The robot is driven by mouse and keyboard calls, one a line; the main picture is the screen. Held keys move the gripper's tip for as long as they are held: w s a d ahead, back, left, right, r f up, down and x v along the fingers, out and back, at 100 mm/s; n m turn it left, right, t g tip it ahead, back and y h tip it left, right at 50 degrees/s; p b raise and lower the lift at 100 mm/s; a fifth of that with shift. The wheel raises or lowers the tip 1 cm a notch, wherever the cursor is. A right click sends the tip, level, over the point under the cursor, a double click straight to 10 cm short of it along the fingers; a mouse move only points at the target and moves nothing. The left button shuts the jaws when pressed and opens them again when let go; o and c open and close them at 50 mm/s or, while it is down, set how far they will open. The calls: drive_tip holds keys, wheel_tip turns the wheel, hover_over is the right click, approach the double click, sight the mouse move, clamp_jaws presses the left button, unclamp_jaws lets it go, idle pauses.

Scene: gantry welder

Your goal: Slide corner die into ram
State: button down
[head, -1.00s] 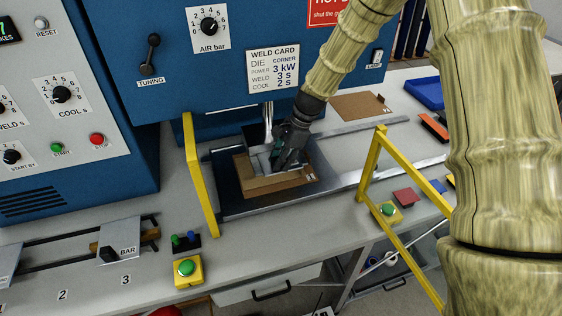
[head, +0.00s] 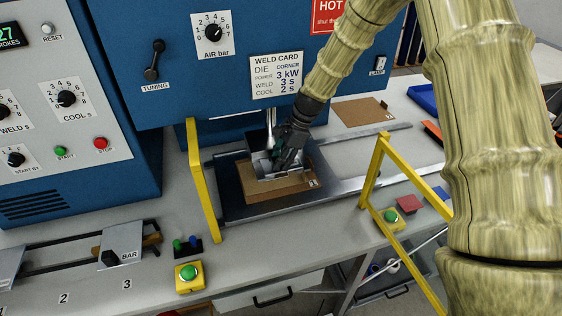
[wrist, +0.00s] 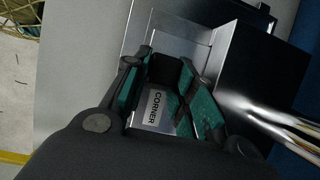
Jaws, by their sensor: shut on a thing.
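The corner die is a grey metal block with a label reading CORNER (wrist: 155,108), held between the green-padded fingers of my gripper (wrist: 168,95) in the wrist view. In the head view my gripper (head: 290,143) is shut on the corner die (head: 263,165), low over a brown board (head: 272,188) on the dark press bed (head: 232,200). The ram's shiny rod (head: 270,130) stands right behind the gripper, below the blue press head. The gripper hides much of the die. I cannot tell whether the die touches the ram.
Yellow guard posts stand at the left (head: 202,180) and right (head: 375,165) of the bed. Another brown board (head: 362,111) lies at the back right. A BAR die (head: 123,256) sits on the rack at the left.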

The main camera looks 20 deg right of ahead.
drive_tip(key=shift+w, duration=0.4)
drive_tip(key=shift+w+r, duration=0.1)
drive_tip(key=shift+w, duration=0.6)
drive_tip(key=c, duration=1.3)
unclamp_jaws()
drive_tip(key=shift+o, duration=1.1)
drive_tip(key=shift+r, duration=0.1)
